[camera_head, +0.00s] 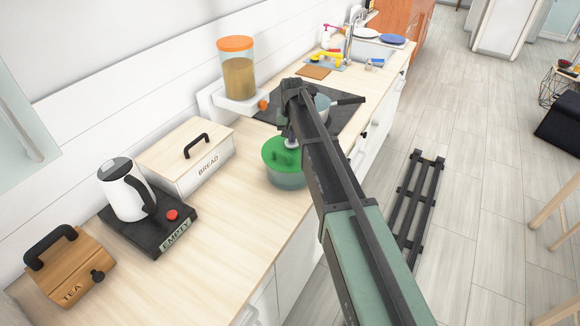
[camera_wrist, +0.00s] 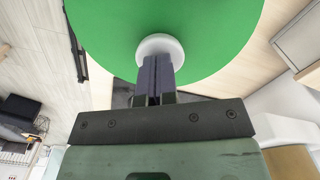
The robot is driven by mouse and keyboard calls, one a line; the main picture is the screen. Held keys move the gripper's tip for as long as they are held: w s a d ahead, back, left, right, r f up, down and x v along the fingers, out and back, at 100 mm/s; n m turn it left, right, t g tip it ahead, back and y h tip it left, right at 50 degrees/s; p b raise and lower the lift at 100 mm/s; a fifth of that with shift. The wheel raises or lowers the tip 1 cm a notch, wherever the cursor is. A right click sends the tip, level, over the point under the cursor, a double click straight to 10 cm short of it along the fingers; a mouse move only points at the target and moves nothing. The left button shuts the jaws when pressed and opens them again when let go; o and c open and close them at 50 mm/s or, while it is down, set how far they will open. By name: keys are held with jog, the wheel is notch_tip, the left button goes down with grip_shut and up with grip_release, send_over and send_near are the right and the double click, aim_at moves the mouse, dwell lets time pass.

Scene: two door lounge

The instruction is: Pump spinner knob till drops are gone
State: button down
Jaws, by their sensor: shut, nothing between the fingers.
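The salad spinner stands on the wooden counter, with a green lid (camera_head: 275,158) and a see-through greenish bowl (camera_head: 286,180). Its pale round knob (camera_wrist: 160,45) sits at the middle of the lid, which fills the top of the wrist view (camera_wrist: 220,30). My gripper (camera_head: 290,134) is above the lid, pointing down, with its fingers closed together. In the wrist view the fingertips (camera_wrist: 157,62) are at the knob and overlap it; I cannot tell whether they touch it. No drops can be made out. My arm hides part of the spinner's right side.
A bread box (camera_head: 190,165), a kettle (camera_head: 125,190) on a dark base marked EMPTY, and a tea box (camera_head: 68,268) stand to the left. A jar with an orange lid (camera_head: 238,75) and a dark hob (camera_head: 268,117) lie behind. The counter front is clear.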

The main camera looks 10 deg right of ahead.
jog(key=shift+r+p, duration=0.35)
jog(key=shift+r, duration=0.15)
jog(key=shift+f, duration=0.1)
jog(key=shift+f+b, duration=0.5)
jog(key=shift+b, duration=0.15)
jog(key=shift+r+p, duration=0.5)
notch_tip(320, 180, up, 6)
jog(key=p, duration=0.6)
jog(key=shift+r, duration=0.25)
jog(key=shift+f, duration=0.3)
